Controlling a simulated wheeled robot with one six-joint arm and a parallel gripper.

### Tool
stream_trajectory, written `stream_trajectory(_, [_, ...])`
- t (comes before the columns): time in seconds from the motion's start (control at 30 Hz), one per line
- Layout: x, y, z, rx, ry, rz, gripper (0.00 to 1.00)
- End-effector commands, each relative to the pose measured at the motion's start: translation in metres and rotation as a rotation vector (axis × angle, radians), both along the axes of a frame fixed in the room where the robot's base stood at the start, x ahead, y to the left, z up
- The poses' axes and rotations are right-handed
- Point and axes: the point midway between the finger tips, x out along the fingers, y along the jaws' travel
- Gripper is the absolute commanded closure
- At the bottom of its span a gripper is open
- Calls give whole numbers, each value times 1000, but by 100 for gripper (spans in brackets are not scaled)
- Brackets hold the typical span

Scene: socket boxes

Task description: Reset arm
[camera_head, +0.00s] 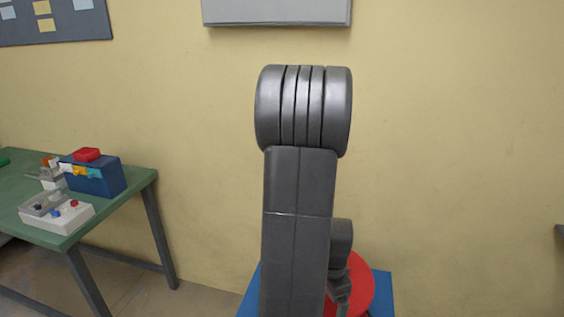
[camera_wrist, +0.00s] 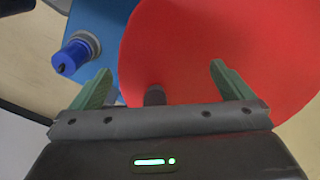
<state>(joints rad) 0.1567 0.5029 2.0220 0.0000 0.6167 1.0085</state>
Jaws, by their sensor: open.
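My gripper (camera_wrist: 160,88) shows in the wrist view with its two green fingers spread wide apart and nothing held between them. Behind the fingers is a large red round surface (camera_wrist: 220,45), and to its left a blue surface with a blue cylindrical plug-like part (camera_wrist: 75,55) in a grey collar. In the head view my dark grey arm stands upright in the middle and hides part of the red disc (camera_head: 358,285) and the blue surface (camera_head: 382,292) behind it.
A green table (camera_head: 130,178) stands at the left. On it are a blue box (camera_head: 100,182) with a red top part and a pale box (camera_head: 75,218) with coloured knobs. A grey panel (camera_head: 275,12) hangs on the yellow wall.

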Motion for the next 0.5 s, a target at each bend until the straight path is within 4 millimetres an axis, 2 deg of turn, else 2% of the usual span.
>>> stream_trajectory(0.3, [10,-51,1,0,0,-6,0])
stream_trajectory(0.5, [41,-77,2,1,1,-1,0])
